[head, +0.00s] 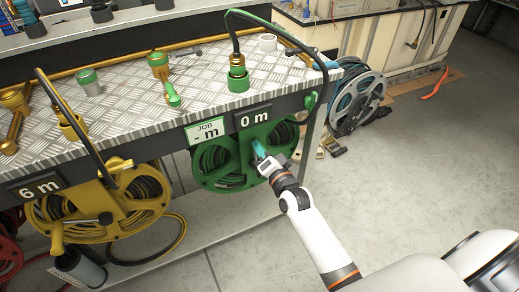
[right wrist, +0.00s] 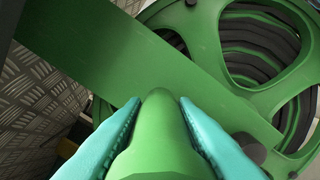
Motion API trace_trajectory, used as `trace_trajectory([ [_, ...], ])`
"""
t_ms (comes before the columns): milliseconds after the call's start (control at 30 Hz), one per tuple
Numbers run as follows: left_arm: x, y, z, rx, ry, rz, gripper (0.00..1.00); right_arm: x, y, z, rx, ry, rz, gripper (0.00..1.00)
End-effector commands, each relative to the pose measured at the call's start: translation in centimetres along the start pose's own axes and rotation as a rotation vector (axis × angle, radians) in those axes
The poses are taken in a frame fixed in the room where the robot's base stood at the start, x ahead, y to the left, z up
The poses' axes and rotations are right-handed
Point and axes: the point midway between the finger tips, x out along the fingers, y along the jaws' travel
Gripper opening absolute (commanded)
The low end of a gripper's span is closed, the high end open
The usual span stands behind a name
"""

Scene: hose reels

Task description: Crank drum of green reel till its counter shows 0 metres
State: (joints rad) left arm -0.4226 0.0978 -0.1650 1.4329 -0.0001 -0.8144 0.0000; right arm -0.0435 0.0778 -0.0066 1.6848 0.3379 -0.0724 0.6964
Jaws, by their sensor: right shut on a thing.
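The green reel (head: 222,183) hangs under the front edge of the metal bench, with dark hose wound on its drum. Its counter (head: 253,117) reads 0 m, and a JOB sign (head: 205,132) beside it reads "- m". My right gripper (head: 259,150) is at the front of the reel. In the right wrist view, its teal fingers (right wrist: 158,108) are shut on the green crank handle (right wrist: 157,138), one on each side. The crank arm (right wrist: 125,50) runs behind the handle, with the drum behind it. My left gripper is not in view.
A yellow reel (head: 90,228) with a 6 m counter (head: 40,187) hangs to the left, and part of a red reel (head: 8,245) beyond it. A grey-blue reel (head: 358,100) stands on the floor at right. The floor (head: 400,185) in front is clear.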

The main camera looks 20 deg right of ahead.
Motion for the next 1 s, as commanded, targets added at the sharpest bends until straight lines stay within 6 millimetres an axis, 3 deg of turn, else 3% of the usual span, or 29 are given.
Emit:
trace_trajectory([
  [333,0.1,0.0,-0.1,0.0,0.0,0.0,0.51,0.0,0.0,0.2,-0.002,-0.004,0.002,0.0],
  [367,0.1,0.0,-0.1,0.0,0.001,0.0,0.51,0.0,0.0,0.2,-0.002,-0.004,0.001,0.3],
  [467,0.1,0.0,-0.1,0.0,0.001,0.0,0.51,0.0,0.0,0.1,-0.002,-0.003,0.001,0.47],
  [800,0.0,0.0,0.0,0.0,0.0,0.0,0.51,-0.3,0.0,0.0,-0.001,0.0,0.0,0.47],
  [933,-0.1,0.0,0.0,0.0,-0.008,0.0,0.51,-1.8,-0.1,0.0,-0.001,0.0,-0.001,0.47],
  [1000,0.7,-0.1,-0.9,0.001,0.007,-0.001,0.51,-3.2,0.0,0.1,-0.002,0.0,-0.001,0.47],
])
